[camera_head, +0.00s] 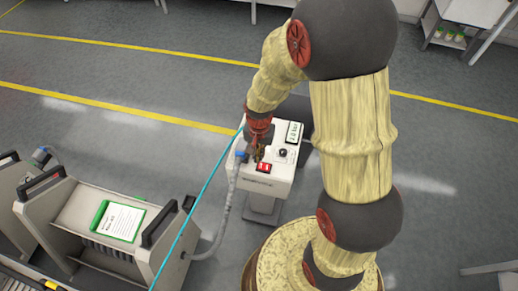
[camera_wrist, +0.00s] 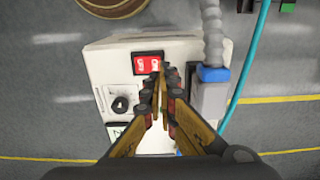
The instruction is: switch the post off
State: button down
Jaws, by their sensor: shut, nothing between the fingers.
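The post (camera_head: 268,182) is a white box on a grey stand, with a red rocker switch (camera_head: 264,168), a black knob (camera_head: 282,153) and a green display reading 2.0 bar (camera_head: 294,132). In the wrist view the red switch (camera_wrist: 148,64) sits in a black frame on the post's top face (camera_wrist: 100,62), with the knob (camera_wrist: 120,103) to its lower left. My gripper (camera_head: 259,154) is shut and empty over the post. In the wrist view its fingertips (camera_wrist: 160,72) are right by the switch's lower right edge. Whether they touch it I cannot tell.
A grey hose with a blue collar (camera_wrist: 214,74) plugs into the post beside my fingers. A cyan line (camera_head: 196,210) runs past it. A feeder trolley (camera_head: 80,220) with black handles and a green-framed card stands at left. Floor behind the post is clear.

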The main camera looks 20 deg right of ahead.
aim_at(259, 165)
jog(key=shift+f+b, duration=0.55)
jog(key=shift+f, duration=1.75)
jog(key=shift+a+f, duration=0.15)
jog(key=shift+f, duration=0.25)
jog(key=shift+w, duration=0.1)
jog(key=shift+r, duration=0.1)
jog(key=shift+s+d+r+p, duration=0.35)
jog(key=shift+s+d+r, duration=0.05)
jog(key=shift+d, duration=0.2)
